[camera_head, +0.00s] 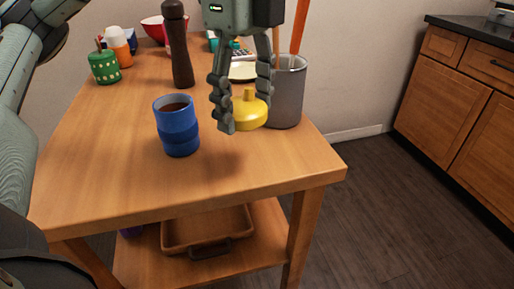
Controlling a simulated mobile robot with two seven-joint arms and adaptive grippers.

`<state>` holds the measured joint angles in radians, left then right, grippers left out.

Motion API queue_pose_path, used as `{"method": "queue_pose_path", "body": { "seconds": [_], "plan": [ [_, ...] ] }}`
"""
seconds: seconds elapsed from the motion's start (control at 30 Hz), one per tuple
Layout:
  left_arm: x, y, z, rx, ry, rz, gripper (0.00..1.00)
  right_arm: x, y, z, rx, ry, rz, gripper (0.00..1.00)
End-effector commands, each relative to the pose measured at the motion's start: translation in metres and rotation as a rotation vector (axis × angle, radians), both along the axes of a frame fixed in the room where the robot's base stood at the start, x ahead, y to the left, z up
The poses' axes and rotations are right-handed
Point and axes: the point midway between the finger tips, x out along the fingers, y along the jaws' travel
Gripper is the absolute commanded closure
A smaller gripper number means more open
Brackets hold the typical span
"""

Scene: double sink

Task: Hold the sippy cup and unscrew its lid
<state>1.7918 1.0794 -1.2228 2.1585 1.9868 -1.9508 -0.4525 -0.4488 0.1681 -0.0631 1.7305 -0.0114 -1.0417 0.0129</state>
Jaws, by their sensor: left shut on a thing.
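A blue sippy cup (177,126) stands upright on the wooden table, its top open and something brown inside. A yellow lid (249,109) with a short spout on top is apart from the cup, to its right. My left gripper (243,113) points down from above and is shut on the lid, one finger on each side of it. The lid appears to be above the table, in front of a grey container. My right gripper is not in view.
A grey container (288,94) with an orange stick stands right behind the lid. A dark brown mill (178,48), a green pot (104,67), an orange-and-white bottle (119,46) and a red bowl (153,29) stand farther back. The table's front is clear. A tray (206,231) lies on the lower shelf.

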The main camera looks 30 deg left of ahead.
Motion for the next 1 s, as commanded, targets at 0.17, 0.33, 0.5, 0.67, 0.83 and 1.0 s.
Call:
{"method": "queue_pose_path", "body": {
  "seconds": [0.17,0.33,0.5,0.67,0.83,1.0],
  "plan": [
    [-0.001,0.001,-0.036,0.001,0.003,0.001,0.75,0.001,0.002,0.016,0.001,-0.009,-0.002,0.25],
    [-0.001,0.000,-0.051,0.001,0.001,0.000,0.75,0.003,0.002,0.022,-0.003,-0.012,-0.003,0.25],
    [-0.001,0.001,-0.070,0.001,0.002,0.002,0.75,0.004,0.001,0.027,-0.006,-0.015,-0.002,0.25],
    [-0.001,0.000,-0.088,0.000,0.000,0.001,0.75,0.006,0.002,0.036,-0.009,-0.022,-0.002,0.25],
    [-0.001,0.000,-0.087,0.000,0.000,0.001,0.75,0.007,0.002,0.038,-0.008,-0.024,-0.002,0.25],
    [-0.001,0.000,-0.090,-0.001,0.002,0.001,0.75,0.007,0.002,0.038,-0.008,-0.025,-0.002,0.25]
  ]
}}
